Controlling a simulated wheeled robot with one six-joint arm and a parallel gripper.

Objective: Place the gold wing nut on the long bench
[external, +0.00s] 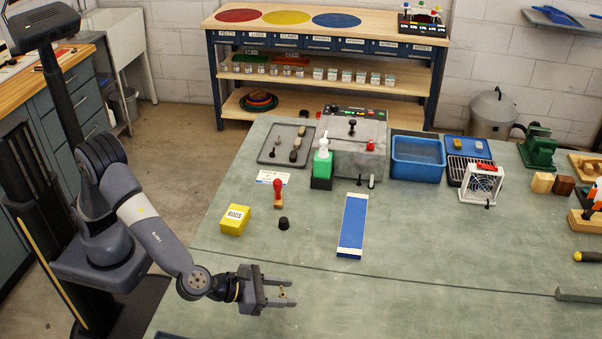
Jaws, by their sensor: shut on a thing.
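My gripper (288,293) is over the near left part of the large green-topped bench (400,290). Its fingers are shut on a small gold piece, the gold wing nut (283,292), which shows between them near the tips. The nut is tiny in this view, and its wings are hard to make out. I cannot tell how high the gripper is above the green top.
A yellow box (234,219), a black knob (284,224), a red-handled stamp (278,194) and a blue strip (353,225) stand beyond my gripper. A blue bin (418,158) is farther back. A wooden-topped bench (400,27) stands by the wall. The near green top is mostly clear.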

